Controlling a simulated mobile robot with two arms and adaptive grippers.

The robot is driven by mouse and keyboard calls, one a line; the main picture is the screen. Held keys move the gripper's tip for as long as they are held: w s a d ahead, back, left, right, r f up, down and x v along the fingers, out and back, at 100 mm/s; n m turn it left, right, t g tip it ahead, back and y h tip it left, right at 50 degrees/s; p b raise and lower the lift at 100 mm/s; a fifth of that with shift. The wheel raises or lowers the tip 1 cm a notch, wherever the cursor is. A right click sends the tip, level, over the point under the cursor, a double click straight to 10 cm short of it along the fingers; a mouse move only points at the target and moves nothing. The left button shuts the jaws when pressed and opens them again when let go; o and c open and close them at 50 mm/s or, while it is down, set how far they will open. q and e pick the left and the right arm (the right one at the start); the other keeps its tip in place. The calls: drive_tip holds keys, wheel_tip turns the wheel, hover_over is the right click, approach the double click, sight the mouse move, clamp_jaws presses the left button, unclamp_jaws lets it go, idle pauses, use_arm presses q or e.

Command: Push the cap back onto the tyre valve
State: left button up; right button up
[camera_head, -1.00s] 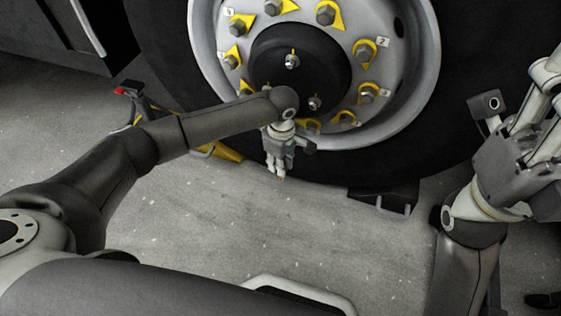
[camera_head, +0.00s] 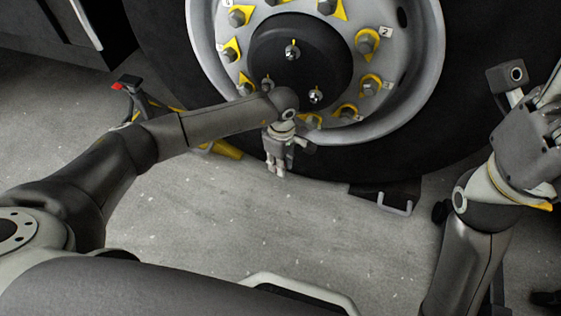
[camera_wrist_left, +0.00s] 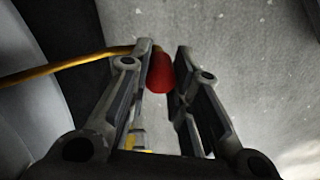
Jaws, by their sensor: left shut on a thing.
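In the head view my left gripper (camera_head: 277,165) points down in front of the lower part of the big black tyre (camera_head: 400,170). In the left wrist view the left gripper (camera_wrist_left: 160,58) is shut on a small red cap (camera_wrist_left: 160,75), held between the fingertips. A thin brass-yellow stem (camera_wrist_left: 65,66), which looks like the tyre valve, comes in from the left and ends near the left fingertip beside the cap. I cannot tell whether stem and cap touch. In the head view the cap and valve cannot be made out. My right gripper (camera_head: 535,145) is at the right edge, its fingers mostly out of frame.
The grey wheel rim (camera_head: 425,60) carries several nuts with yellow pointers around a black hub (camera_head: 300,60). A yellow piece (camera_head: 222,149) lies behind my left forearm. A stand with a red tip (camera_head: 128,87) is at the left. The grey floor in front is mostly clear.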

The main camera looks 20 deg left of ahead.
use_arm(q)
drive_tip(key=o, duration=0.9)
drive_tip(key=shift+r, duration=0.15)
wheel_tip(320, 180, up, 12)
drive_tip(key=shift+w+d+f, duration=0.1)
